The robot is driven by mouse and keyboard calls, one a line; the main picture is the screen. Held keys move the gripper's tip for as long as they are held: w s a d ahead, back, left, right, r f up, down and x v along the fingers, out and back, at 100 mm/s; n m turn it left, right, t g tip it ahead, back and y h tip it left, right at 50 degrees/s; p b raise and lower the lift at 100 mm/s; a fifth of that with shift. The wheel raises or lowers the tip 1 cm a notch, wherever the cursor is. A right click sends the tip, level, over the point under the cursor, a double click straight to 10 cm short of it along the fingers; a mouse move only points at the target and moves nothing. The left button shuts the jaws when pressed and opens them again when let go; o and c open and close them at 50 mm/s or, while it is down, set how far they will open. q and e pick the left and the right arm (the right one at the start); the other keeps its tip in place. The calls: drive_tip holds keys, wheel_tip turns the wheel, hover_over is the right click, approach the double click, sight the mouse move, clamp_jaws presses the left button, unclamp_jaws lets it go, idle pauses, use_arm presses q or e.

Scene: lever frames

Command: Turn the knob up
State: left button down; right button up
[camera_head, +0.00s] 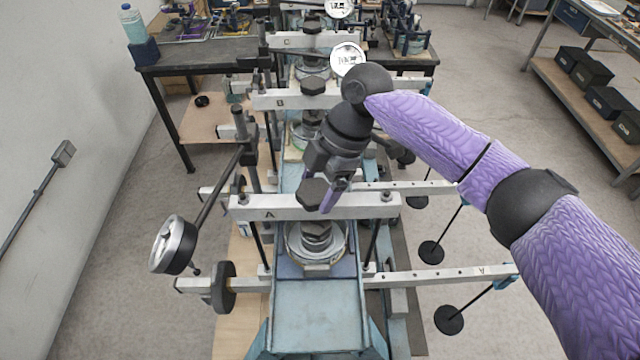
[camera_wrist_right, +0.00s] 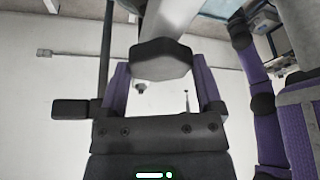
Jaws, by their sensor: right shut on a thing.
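The black hexagonal knob (camera_head: 312,192) sits on top of the pale crossbeam marked A (camera_head: 265,209) of the nearest lever frame. My right gripper (camera_head: 328,197) reaches down to it from the upper right, its purple fingers at the knob's sides. In the right wrist view the knob (camera_wrist_right: 160,60) lies between the two purple fingers of the right gripper (camera_wrist_right: 162,72), which is shut on it. The far finger is partly hidden in the head view. My left gripper is not in view.
A dial gauge (camera_head: 173,245) on a rod stands left of the frame. More lever frames with similar knobs (camera_head: 313,85) stand behind. A dark table (camera_head: 200,62) with a bottle (camera_head: 133,24) is at the back left. Weighted lever arms (camera_head: 440,277) stick out at the right.

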drive_tip(key=shift+w+a+f+n+g+h+b, duration=0.1)
drive_tip(key=shift+n+g+h+b, duration=0.25)
drive_tip(key=shift+n, duration=0.75)
drive_tip(key=shift+w+n+g+h+b, duration=0.15)
drive_tip(key=shift+n+g+b, duration=0.3)
drive_tip(key=shift+n, duration=0.65)
drive_tip(key=shift+s, duration=0.1)
drive_tip(key=o, duration=1)
drive_tip(key=shift+r+b, duration=0.3)
drive_tip(key=b+v, duration=0.1)
drive_tip(key=v, duration=0.8)
drive_tip(key=shift+r, duration=0.2)
